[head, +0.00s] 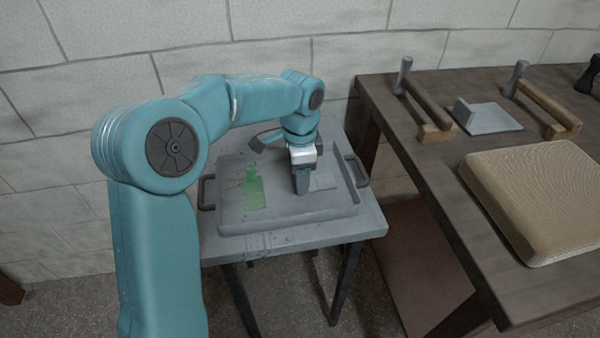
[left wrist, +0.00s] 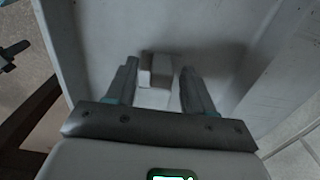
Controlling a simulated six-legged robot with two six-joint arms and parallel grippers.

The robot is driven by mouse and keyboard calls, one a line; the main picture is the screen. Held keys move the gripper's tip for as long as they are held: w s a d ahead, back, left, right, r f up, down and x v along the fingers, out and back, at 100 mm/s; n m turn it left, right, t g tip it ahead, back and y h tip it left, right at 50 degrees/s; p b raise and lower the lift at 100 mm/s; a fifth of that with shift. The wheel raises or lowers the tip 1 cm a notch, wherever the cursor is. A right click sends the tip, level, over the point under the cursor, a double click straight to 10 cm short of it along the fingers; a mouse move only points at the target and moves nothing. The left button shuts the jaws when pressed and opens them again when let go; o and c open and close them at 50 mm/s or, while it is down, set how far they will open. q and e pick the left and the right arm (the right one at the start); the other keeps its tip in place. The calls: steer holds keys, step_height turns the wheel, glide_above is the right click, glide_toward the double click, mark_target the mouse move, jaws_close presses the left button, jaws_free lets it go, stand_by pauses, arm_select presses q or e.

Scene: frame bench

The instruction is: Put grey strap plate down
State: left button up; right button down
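My left gripper (head: 302,188) points down inside the grey tray (head: 235,222) on the small table. In the left wrist view its two fingers (left wrist: 158,78) are apart, one on each side of a light grey strap plate (left wrist: 155,98) with a raised block. I see a gap at the right finger; whether the left finger touches is unclear. In the head view part of the plate (head: 323,181) shows flat on the tray floor, right of the gripper. A translucent green plate shape (head: 254,190) shows in the tray's left half. My right gripper is not in view.
The tray has dark side handles (head: 207,192) and raised walls. A wooden bench (head: 400,92) at the right holds another grey plate with an upright block (head: 490,118), handled wooden pieces (head: 548,108) and a beige padded slab (head: 535,195). A block wall stands behind.

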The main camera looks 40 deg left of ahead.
arm_select(q)
step_height(320, 180, up, 12)
steer(key=p, duration=0.3)
steer(key=shift+r, duration=0.2)
stand_by(0.4)
